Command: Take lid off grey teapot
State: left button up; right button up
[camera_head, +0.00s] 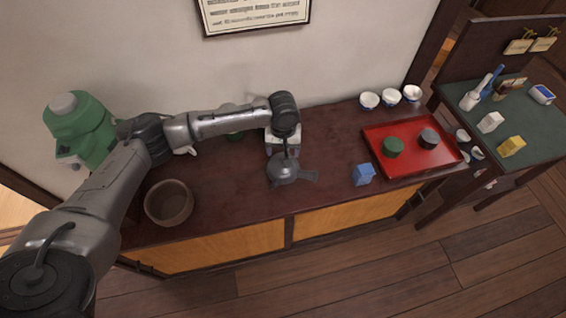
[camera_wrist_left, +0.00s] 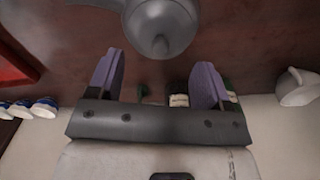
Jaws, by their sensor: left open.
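The grey teapot (camera_head: 281,172) stands on the dark wooden counter, its handle pointing right. In the left wrist view the teapot (camera_wrist_left: 172,22) shows at the top, cut by the frame edge, with a round knob (camera_wrist_left: 160,45) on its lid. The lid looks seated on the pot. My left gripper (camera_head: 287,150) points down over the teapot. Its two purple fingers are spread apart and empty in the left wrist view (camera_wrist_left: 158,62), with the knob near the space between their tips. The exact height gap is hard to tell. My right gripper is not in view.
A red tray (camera_head: 438,157) with a green canister (camera_head: 392,147) and a dark canister (camera_head: 428,138) lies to the right. A blue block (camera_head: 362,174) stands near the front edge. A brown bowl (camera_head: 169,202) and a green dispenser (camera_head: 82,130) stand left. White bowls (camera_head: 369,100) line the back.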

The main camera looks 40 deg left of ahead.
pick_arm(q)
notch_tip(320, 180, down, 5)
jog(key=shift+f+b, duration=0.1)
jog(key=shift+b, duration=0.95)
jog(key=shift+c, duration=0.3)
jog(key=shift+a, duration=0.1)
jog(key=c, duration=0.8)
jog(key=shift+f, duration=0.1)
jog(key=c, duration=0.4)
